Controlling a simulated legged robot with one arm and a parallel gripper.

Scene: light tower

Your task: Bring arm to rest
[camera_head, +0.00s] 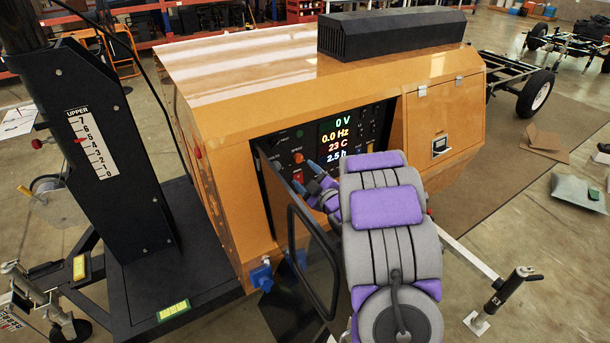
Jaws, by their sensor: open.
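My arm, grey and purple, reaches from the bottom of the view up to the control panel of the orange light tower (240,85). My gripper (311,178) is open and in front of the panel's lower part, close to the orange and red controls. I cannot tell whether it touches the panel. The panel's display (337,141) reads 0 V, 0.0 Hz, 23 C and 2.5 h. The dark panel door (318,262) stands open beside the arm, and my arm hides part of it and the right lower part of the panel.
A black mast (105,165) with a numbered scale stands at the left. A trailer jack handle (512,288) rises at the lower right, close to my arm. Blue sockets (261,276) sit low on the body. Open floor lies to the right, with cardboard (543,140) on it.

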